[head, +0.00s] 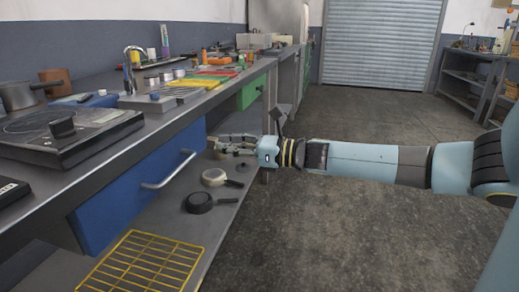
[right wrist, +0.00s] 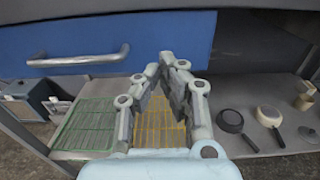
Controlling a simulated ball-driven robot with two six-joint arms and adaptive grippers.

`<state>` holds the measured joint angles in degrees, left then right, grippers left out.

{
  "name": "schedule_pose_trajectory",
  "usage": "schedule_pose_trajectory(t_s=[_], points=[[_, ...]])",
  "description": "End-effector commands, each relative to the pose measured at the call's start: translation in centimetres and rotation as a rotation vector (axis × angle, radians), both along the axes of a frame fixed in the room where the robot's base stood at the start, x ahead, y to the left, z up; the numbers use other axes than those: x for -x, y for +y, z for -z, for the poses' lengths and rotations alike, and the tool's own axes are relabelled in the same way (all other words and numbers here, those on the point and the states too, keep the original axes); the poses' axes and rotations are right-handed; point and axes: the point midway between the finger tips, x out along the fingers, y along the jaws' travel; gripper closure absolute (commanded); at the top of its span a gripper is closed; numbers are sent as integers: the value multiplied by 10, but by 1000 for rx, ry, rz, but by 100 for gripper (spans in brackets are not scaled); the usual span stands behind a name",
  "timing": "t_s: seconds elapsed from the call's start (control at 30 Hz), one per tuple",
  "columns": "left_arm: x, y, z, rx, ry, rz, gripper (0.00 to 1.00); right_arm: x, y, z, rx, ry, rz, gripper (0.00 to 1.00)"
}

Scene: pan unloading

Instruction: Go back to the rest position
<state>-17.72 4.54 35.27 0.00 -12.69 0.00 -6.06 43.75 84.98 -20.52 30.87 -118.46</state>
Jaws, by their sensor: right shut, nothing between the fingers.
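My right gripper (head: 222,145) reaches in from the right in the head view, at the front of the workbench, beside the blue drawer (head: 135,187). In the right wrist view the right gripper (right wrist: 168,62) is shut and empty, with its fingertips together in front of the blue drawer front (right wrist: 180,40). A dark pan (head: 199,202) and a cream pan (head: 214,177) lie on the lower shelf below the gripper in the head view. My left gripper is not in view.
A yellow wire rack (head: 140,262) lies on the lower shelf (head: 215,222); a green rack (right wrist: 85,125) shows in the right wrist view. The drawer handle (head: 170,171) sticks out near my gripper. A cooker (head: 65,135) stands on the worktop. The floor (head: 340,235) is clear.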

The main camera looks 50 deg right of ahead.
Motion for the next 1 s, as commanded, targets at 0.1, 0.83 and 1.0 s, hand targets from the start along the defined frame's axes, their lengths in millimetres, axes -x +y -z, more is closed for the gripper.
schedule_pose_trajectory(t_s=[0.1,0.83,1.0], points=[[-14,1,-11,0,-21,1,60,20,-9,-3,1,5,1,100],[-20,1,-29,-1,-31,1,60,68,-19,16,-51,10,26,100],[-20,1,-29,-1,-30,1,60,102,-21,115,-261,194,227,100]])
